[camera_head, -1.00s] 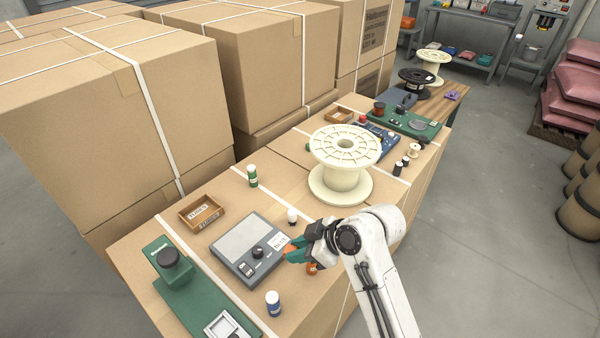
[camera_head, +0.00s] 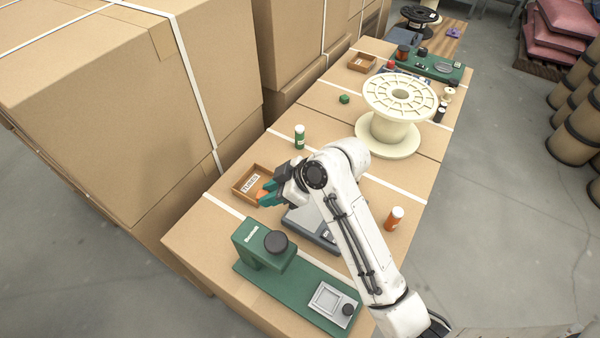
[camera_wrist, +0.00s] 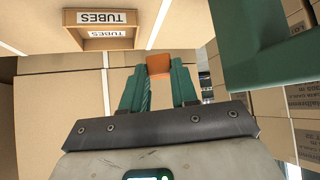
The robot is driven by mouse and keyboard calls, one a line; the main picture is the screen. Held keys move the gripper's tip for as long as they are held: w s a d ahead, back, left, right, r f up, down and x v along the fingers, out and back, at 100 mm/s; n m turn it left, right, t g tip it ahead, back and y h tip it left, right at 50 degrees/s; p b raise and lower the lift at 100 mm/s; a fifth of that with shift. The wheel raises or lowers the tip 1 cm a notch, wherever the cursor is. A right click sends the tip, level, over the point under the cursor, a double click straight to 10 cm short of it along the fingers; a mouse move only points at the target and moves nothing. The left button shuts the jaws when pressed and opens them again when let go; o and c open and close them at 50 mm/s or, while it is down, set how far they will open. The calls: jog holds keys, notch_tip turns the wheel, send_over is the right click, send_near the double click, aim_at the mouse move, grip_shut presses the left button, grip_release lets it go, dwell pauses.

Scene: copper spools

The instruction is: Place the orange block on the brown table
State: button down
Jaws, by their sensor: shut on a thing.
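My gripper (camera_head: 267,192) has teal-green fingers and is shut on the orange block (camera_wrist: 158,65). In the wrist view the block sits between the fingertips, held above the cardboard boxes. In the head view only a bit of orange shows at the fingertips, in front of the TUBES tray. The brown table (camera_head: 446,42) is a wooden top at the far upper right, partly cut off by the top edge. It is far from my gripper.
The TUBES tray (camera_head: 246,196) is close to my gripper. A green press (camera_head: 263,243) stands nearer, and a grey scale (camera_head: 308,226) lies under my arm. A big cream spool (camera_head: 398,108) stands between my gripper and the brown table. Open floor (camera_head: 505,170) lies on the right.

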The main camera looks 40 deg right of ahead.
notch_tip(320, 180, down, 10)
jog(key=shift+r, duration=0.1)
dwell(0.4)
jog(key=c, duration=0.9)
grip_release()
jog(key=shift+o, duration=0.2)
jog(key=shift+s+d+r, duration=0.15)
jog(key=shift+r, duration=0.1)
jog(key=v, duration=1.1)
jog(key=shift+s+d+r, duration=0.15)
jog(key=shift+s, duration=0.05)
